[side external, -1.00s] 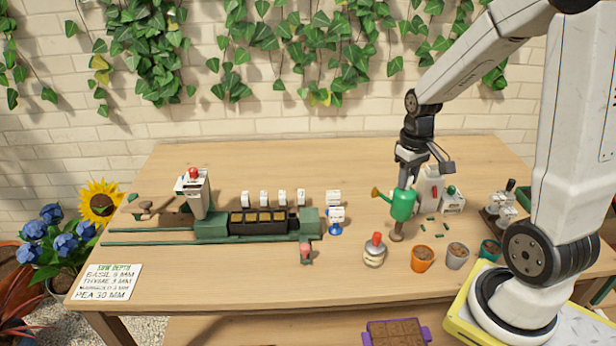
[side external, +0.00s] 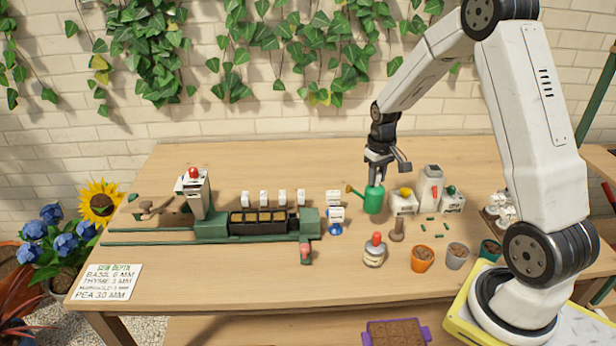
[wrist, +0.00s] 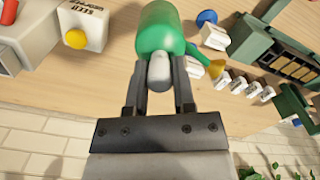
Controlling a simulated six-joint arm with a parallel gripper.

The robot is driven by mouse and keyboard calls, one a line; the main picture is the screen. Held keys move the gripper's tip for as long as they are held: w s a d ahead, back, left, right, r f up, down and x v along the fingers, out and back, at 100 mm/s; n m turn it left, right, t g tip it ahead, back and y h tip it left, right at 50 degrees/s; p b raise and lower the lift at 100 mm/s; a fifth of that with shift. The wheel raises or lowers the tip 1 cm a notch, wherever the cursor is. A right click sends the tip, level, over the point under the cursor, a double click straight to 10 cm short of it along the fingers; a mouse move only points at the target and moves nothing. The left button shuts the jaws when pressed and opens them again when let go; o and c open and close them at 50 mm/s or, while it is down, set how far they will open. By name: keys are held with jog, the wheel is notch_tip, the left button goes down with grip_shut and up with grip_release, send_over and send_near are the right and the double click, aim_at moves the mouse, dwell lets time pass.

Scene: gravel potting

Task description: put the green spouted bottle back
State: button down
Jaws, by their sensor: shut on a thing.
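The green spouted bottle (side external: 373,201) has a yellow-tipped spout pointing left in the side view. My gripper (side external: 376,179) is shut on the top of the bottle. In the wrist view the two dark fingers of my gripper (wrist: 160,85) close on a grey neck or handle above the green body of the bottle (wrist: 160,30). The bottle looks upright. I cannot tell whether its base touches the table.
A white box with a yellow knob (side external: 404,201) and a white dispenser (side external: 430,187) stand right of the bottle. A blue-based stand with white labels (side external: 335,228) is to its left. A red-topped jar (side external: 375,250) and an orange pot (side external: 422,259) are in front. The table behind is clear.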

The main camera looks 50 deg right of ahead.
jog(key=shift+w+d+f, duration=0.25)
jog(key=shift+w+f, duration=0.3)
jog(key=shift+f, duration=0.15)
jog(key=shift+w+d+f, duration=0.2)
jog(key=shift+w+f, duration=0.35)
jog(key=shift+f, duration=0.15)
jog(key=shift+w+d+f, duration=0.1)
jog(key=shift+w+f, duration=0.05)
jog(key=shift+f, duration=0.75)
jog(key=shift+w+f, duration=0.1)
jog(key=shift+f, duration=0.8)
jog(key=shift+f, duration=0.6)
jog(key=shift+c, duration=2.2)
grip_release()
notch_tip(320, 180, up, 13)
